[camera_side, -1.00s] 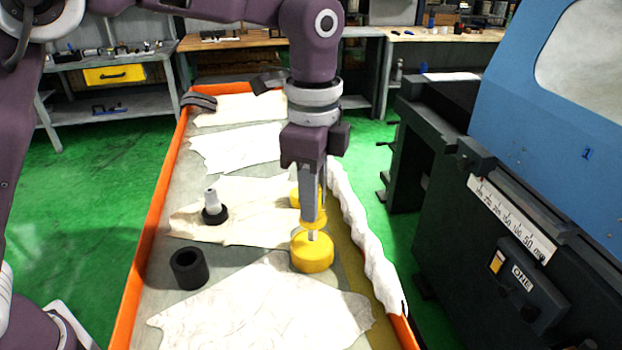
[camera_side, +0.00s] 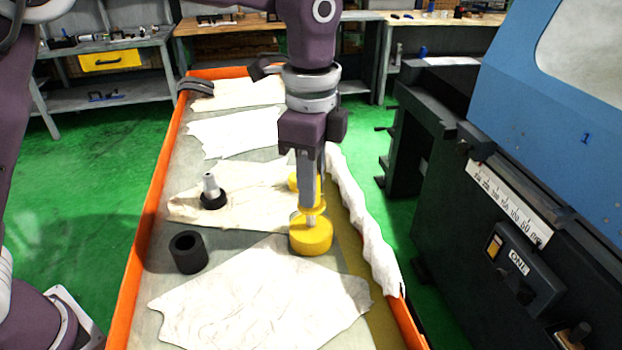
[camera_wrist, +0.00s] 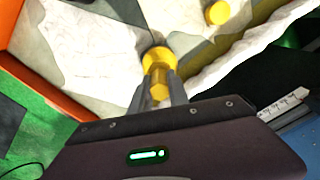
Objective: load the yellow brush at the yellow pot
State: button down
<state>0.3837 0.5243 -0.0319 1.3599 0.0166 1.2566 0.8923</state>
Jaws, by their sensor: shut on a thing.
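My gripper (camera_side: 310,200) points straight down over the tray and is shut on the yellow brush (camera_side: 313,208). The brush's yellow handle (camera_wrist: 160,90) shows between the fingers in the wrist view. The brush is upright, with a short pale section below its yellow collar reaching the top of the yellow pot (camera_side: 311,238). The pot stands right under it, and also shows in the wrist view (camera_wrist: 158,55). The brush's lower end is hidden, so I cannot tell how deep it sits. Another yellow round thing (camera_side: 294,183) stands behind, partly hidden by my gripper.
The orange-rimmed tray (camera_side: 146,250) holds several pale hide-like sheets (camera_side: 262,305). A black hollow cylinder (camera_side: 188,252) and a grey-white piece in a black ring (camera_side: 211,192) stand left. A rumpled white roll (camera_side: 365,225) lines the right edge. The blue machine (camera_side: 560,130) stands right.

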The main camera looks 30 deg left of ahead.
jog(key=shift+f, duration=0.45)
dwell(1.0)
jog(key=shift+r, duration=3.55)
jog(key=shift+a, duration=0.1)
